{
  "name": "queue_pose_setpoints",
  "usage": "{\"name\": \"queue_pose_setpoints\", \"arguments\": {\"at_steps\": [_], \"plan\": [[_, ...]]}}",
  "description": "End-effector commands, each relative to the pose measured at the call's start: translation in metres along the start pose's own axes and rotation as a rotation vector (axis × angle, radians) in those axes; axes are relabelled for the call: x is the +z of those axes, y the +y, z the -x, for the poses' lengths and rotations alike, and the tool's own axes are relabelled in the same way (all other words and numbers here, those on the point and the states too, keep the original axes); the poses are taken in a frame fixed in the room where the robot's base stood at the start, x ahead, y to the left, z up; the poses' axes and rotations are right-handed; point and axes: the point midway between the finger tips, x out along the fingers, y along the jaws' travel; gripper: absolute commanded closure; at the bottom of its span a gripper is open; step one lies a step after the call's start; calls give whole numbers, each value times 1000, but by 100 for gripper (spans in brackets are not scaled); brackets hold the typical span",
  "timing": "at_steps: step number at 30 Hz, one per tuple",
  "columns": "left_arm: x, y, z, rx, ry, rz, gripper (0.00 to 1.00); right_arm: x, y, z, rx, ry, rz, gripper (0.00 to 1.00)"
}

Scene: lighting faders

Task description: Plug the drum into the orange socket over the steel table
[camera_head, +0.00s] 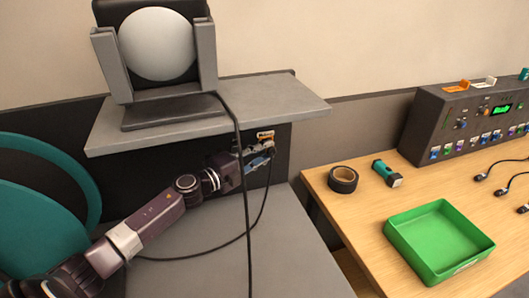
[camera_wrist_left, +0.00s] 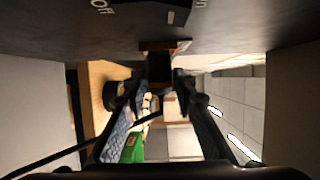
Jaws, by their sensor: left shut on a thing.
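The teal cable drum (camera_head: 85,187) stands at the left, partly hidden by my left arm and cut by the frame edge. A dark cable (camera_head: 190,252) runs from its side across the steel table (camera_head: 285,262) and up to my left gripper. The orange socket (camera_head: 265,134) is on the dark panel under the shelf. My left gripper (camera_head: 262,157) is just below and in front of it, shut on a black plug, which shows between the fingers (camera_wrist_left: 160,95) in the left wrist view as the plug (camera_wrist_left: 160,70). The plug meets the socket edge (camera_wrist_left: 165,46); its depth is hidden. My right gripper is out of view.
A stage light (camera_head: 157,45) stands on the grey shelf (camera_head: 270,95) above my gripper. Its black cable (camera_head: 246,220) hangs in front of my wrist. The wooden table (camera_head: 350,215) at right holds tape (camera_head: 343,186), a flashlight (camera_head: 387,173), a green tray (camera_head: 401,248) and a fader console (camera_head: 425,125).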

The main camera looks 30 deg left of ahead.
Motion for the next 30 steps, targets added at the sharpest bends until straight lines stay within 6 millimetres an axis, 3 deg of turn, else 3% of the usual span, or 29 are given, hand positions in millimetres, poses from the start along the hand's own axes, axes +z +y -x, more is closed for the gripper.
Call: {"name": "queue_pose_setpoints", "arguments": {"at_steps": [12, 13, 18, 30], "plan": [[4, -3, 0, -5, -9, -4, 100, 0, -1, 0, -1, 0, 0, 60], [4, -4, 0, -5, -9, -4, 72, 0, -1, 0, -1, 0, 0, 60], [3, -3, 0, -4, -7, -3, 54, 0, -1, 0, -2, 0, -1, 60], [2, 0, 7, 0, -5, -2, 54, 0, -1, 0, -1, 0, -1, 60]]}}
